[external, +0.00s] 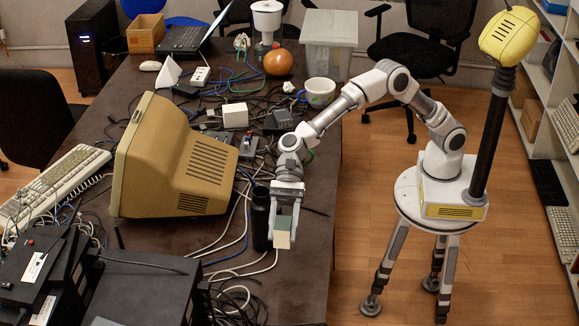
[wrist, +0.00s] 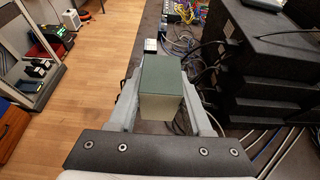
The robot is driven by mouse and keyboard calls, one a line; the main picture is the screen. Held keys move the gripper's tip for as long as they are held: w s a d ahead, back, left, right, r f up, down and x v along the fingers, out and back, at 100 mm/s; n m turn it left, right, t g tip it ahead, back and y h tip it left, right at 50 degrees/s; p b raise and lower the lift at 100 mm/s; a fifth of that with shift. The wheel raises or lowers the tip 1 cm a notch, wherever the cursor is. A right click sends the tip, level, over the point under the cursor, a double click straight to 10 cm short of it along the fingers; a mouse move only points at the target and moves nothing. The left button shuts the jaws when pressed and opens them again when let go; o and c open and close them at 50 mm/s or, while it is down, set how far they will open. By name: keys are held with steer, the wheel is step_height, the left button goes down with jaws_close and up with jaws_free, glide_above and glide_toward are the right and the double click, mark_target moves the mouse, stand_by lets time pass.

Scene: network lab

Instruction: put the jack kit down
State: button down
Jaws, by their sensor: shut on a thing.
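The jack kit looks like a small box (external: 282,238) with a green top and cream sides. My gripper (external: 283,226) is shut on it above the near right part of the dark table (external: 300,270). In the wrist view the box (wrist: 162,78) sits between the two grey fingers of my gripper (wrist: 163,95). Its underside is hidden, so I cannot tell whether it touches the table.
A dark cylinder (external: 261,218) stands just left of my gripper. A beige monitor (external: 170,165) and loose cables lie further left. Black stacked equipment (external: 60,275) fills the near left. A bare strip of table runs along the right edge.

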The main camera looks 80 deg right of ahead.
steer(key=f+b, duration=0.1)
steer(key=f, duration=1.5)
steer(key=shift+d+f+b, duration=0.2)
steer(key=shift+b, duration=0.1)
steer(key=shift+w+f+b, duration=0.1)
steer(key=shift+f+b, duration=0.65)
steer(key=shift+f, duration=1.8)
steer(key=shift+f, duration=0.15)
steer(key=shift+c, duration=1.6)
jaws_free()
